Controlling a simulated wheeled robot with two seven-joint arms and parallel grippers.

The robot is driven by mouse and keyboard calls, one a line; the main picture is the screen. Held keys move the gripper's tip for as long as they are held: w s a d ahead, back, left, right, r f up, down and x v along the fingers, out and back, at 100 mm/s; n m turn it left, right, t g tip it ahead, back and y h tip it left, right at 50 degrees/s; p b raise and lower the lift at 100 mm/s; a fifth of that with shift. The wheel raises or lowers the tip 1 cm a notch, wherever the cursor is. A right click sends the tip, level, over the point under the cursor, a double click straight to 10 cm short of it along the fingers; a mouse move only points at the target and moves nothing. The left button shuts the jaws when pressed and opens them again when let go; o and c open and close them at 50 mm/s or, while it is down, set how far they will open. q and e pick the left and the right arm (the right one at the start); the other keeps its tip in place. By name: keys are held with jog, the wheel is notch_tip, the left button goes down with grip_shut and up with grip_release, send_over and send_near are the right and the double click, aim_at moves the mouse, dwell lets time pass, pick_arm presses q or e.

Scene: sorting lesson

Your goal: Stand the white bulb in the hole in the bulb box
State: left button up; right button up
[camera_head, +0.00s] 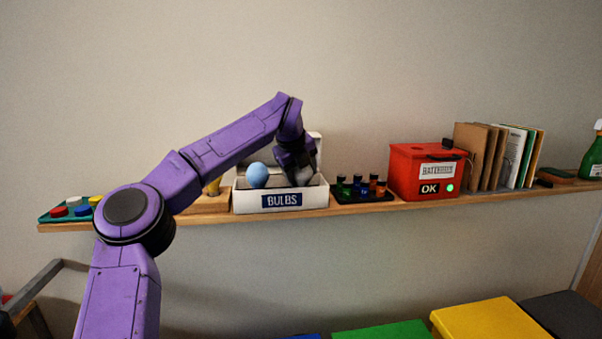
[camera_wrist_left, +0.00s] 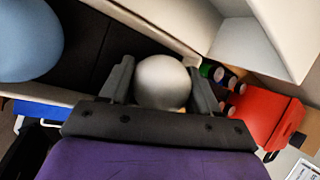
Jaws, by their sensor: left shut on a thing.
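The white bulb (camera_wrist_left: 162,82) is between the two fingers of my left gripper (camera_wrist_left: 162,88), which is shut on it. In the head view, the left gripper (camera_head: 297,172) points down over the right half of the bulb box (camera_head: 256,205), a white box marked BULBS on the shelf. The white bulb (camera_head: 304,176) shows partly there, behind the fingers. A blue bulb (camera_head: 257,175) stands in the box's left part. The hole under the white bulb is hidden, so I cannot tell whether the bulb is seated. My right gripper is not in view.
The wooden shelf (camera_head: 420,202) also bears a wooden block (camera_head: 207,204) left of the box. Right of it are a dark tray with small bottles (camera_head: 357,190), a red battery box (camera_head: 415,170) and upright folders (camera_head: 490,158). The wall above is clear.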

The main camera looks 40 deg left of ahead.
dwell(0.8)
pick_arm(q)
jog(key=o, duration=0.4)
jog(key=shift+o, duration=0.4)
jog(key=o, duration=0.5)
jog(key=shift+r+p, duration=1.25)
jog(key=shift+r, duration=0.35)
notch_tip(320, 180, up, 7)
jog(key=p, duration=0.6)
jog(key=shift+r, duration=0.2)
jog(key=shift+f, duration=0.1)
dwell(0.4)
